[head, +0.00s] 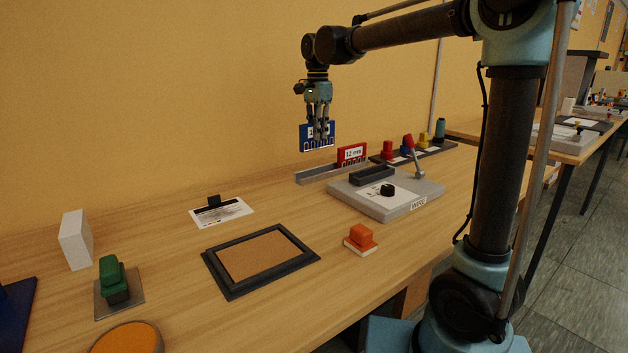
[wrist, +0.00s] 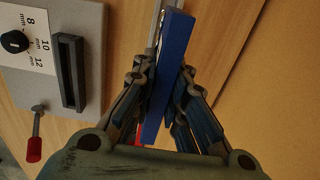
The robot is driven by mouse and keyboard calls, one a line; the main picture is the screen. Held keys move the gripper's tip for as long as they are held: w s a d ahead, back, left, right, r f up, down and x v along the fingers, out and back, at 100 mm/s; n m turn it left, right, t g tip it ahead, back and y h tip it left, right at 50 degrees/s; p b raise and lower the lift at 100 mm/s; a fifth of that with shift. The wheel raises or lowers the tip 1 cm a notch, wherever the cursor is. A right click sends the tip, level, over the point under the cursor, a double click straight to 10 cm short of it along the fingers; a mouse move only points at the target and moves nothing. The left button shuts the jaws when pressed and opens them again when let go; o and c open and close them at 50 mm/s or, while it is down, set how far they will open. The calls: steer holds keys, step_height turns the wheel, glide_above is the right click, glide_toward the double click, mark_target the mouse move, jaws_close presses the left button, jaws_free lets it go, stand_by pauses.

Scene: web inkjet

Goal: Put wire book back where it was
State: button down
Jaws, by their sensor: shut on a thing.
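My gripper (head: 318,137) is shut on a blue book (head: 304,136) with a white label and a notched lower edge. It holds the book upright in the air, above and toward the wall from a long grey rail (head: 316,178). The book (wrist: 170,65) also shows edge-on between the fingers in the wrist view, with part of the rail (wrist: 153,35) behind it. A red book (head: 352,153) labelled 12 mm stands at the right part of the rail. The left part of the rail looks empty.
A grey device (head: 405,205) with a dark slot block, black knob and red-tipped lever stands right of the rail. An orange stamp-like block (head: 361,237), a black-framed cork tray (head: 212,272) and a clipped card (head: 222,212) lie nearer. The wall is close behind my gripper.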

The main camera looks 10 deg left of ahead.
steer(key=shift+a+f, duration=0.1)
steer(key=shift+a, duration=0.05)
steer(key=shift+s+f, duration=0.15)
steer(key=shift+f, duration=4.75)
steer(key=c, duration=1.6)
jaws_free()
step_height(320, 180, up, 12)
steer(key=shift+r, duration=0.1)
